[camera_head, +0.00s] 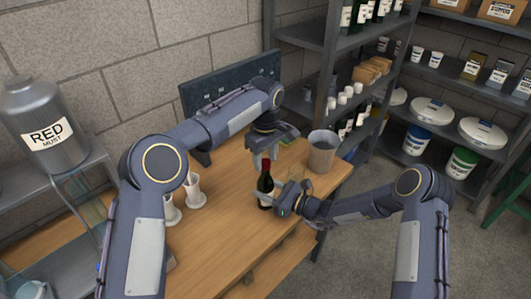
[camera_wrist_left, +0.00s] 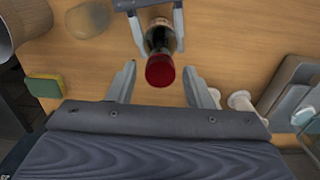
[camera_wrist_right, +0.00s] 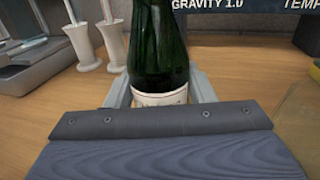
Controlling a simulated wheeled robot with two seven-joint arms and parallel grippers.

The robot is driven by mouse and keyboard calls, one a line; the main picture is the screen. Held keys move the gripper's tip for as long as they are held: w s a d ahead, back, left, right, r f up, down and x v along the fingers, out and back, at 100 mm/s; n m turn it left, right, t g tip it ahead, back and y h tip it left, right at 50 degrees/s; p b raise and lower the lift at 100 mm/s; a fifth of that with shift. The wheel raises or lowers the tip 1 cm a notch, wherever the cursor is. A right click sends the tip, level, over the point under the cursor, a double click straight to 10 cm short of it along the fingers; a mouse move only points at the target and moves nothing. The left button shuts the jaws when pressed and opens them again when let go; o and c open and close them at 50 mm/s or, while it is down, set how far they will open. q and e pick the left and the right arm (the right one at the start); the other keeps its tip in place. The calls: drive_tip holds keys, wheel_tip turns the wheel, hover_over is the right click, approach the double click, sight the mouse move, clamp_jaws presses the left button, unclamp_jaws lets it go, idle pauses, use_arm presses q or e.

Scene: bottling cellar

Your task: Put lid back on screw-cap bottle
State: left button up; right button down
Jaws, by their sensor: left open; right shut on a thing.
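A dark green bottle (camera_head: 265,184) with a pale label stands upright on the wooden table (camera_head: 225,235). A red cap (camera_wrist_left: 160,70) sits at the top of its neck; I cannot tell whether it is screwed down. My right gripper (camera_head: 268,196) is shut around the bottle's body from the side; its fingers also flank the bottle in the right wrist view (camera_wrist_right: 160,95). My left gripper (camera_head: 265,160) points down just above the bottle. Its fingers are open on either side of the red cap, with gaps between in the left wrist view (camera_wrist_left: 158,72).
A grey bucket (camera_head: 322,152) stands on the table to the right of the bottle. A yellow-green sponge (camera_wrist_left: 45,87) and a round glass (camera_wrist_left: 87,18) lie near. White holders with brushes (camera_head: 196,192) stand left. A dark board (camera_head: 230,82) backs the table; shelves (camera_head: 310,95) rise behind.

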use_arm(q)
clamp_jaws()
drive_tip(key=m, duration=2)
drive_tip(key=shift+m, duration=0.3)
drive_tip(key=m, duration=0.7)
drive_tip(key=shift+o, duration=0.7)
unclamp_jaws()
wheel_tip(320, 180, up, 12)
